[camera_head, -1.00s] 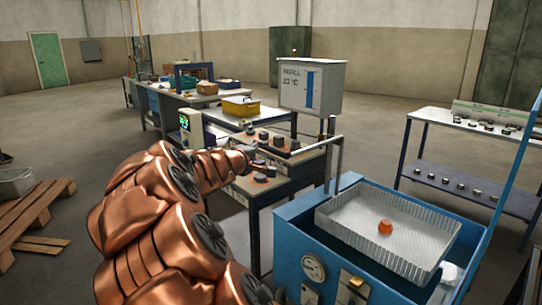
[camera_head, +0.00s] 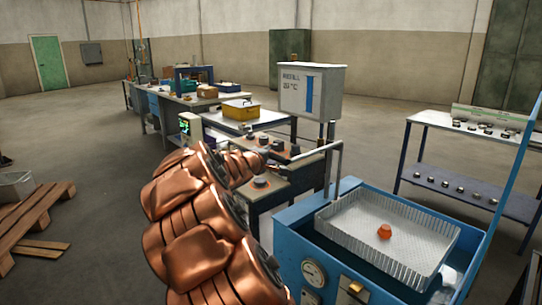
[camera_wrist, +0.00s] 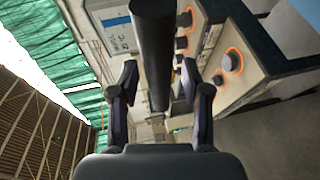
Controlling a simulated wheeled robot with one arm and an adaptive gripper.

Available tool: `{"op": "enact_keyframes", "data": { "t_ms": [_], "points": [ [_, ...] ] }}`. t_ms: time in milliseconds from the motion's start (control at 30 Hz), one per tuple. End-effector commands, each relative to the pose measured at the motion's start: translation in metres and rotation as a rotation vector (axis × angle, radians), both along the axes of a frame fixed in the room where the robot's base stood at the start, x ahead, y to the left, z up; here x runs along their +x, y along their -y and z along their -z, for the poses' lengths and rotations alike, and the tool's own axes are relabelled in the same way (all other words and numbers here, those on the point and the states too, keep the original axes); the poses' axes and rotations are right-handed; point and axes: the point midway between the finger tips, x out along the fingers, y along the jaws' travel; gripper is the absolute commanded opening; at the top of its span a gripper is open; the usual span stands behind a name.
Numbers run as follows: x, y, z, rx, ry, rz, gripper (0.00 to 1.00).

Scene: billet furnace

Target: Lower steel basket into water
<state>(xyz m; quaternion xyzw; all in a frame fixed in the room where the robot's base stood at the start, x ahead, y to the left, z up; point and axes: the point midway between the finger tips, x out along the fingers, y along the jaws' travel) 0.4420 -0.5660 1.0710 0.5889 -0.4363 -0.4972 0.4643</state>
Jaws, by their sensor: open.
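The steel basket (camera_head: 440,226), pale and perforated, sits level in the open top of the blue water tank (camera_head: 290,232). A small orange-glowing piece (camera_head: 384,231) lies in it. A grey bent lever (camera_head: 322,148) at the tank's post reaches left toward my gripper. My gripper (camera_wrist: 160,85) is open. In the wrist view a dark round bar (camera_wrist: 152,50), seemingly the lever's grip, runs between its two fingers; I cannot tell if they touch it. In the head view my copper-coloured arm mostly hides the gripper.
A grey refill box (camera_head: 312,92) stands behind the tank. A bench (camera_head: 262,200) with several dark pieces, some ringed in glowing orange, is left of the tank. A blue shelf rack (camera_head: 465,190) stands at right. A wooden pallet (camera_head: 35,215) lies on the left floor.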

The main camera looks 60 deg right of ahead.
Motion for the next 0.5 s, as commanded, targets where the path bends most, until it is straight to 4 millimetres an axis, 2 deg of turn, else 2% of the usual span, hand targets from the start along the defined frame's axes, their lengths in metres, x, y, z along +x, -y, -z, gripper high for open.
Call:
{"op": "enact_keyframes", "data": {
  "t_ms": [167,500],
  "points": [
    [0.0001,-0.0002,-0.0001,0.0,0.0,0.0,0.45],
    [0.0003,-0.0004,-0.0003,0.0,0.0,-0.001,0.1]
  ]
}}
